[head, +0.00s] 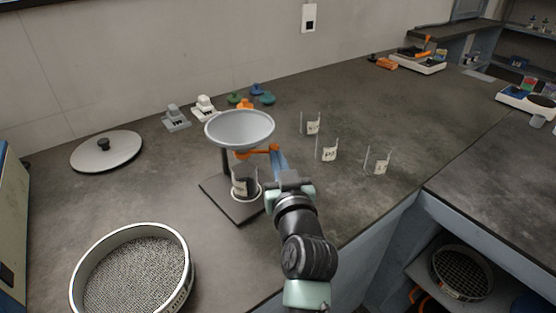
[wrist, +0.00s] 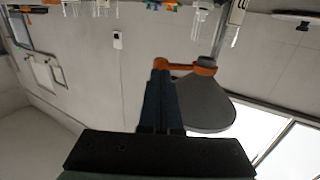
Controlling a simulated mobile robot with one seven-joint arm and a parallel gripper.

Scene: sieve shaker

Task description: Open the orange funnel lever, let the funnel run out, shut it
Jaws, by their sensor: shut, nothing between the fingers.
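The grey funnel (head: 240,132) sits on a stand with a dark base plate (head: 218,195). Its bowl looks empty from above, as far as I can tell. The orange lever (head: 258,152) sticks out to the right under the bowl. A clear labelled beaker (head: 244,180) stands below the outlet. My gripper (head: 276,152) is shut and empty, with its blue fingertips at the lever's outer end. The wrist view, seen upside down, shows the lever (wrist: 182,66) by the fingertips (wrist: 160,72) and the funnel (wrist: 205,106) beside them. I cannot tell whether they touch.
Several clear labelled beakers (head: 327,153) stand to the right of the funnel. Small weights (head: 176,120) stand behind the funnel. The counter right of the beakers is clear.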

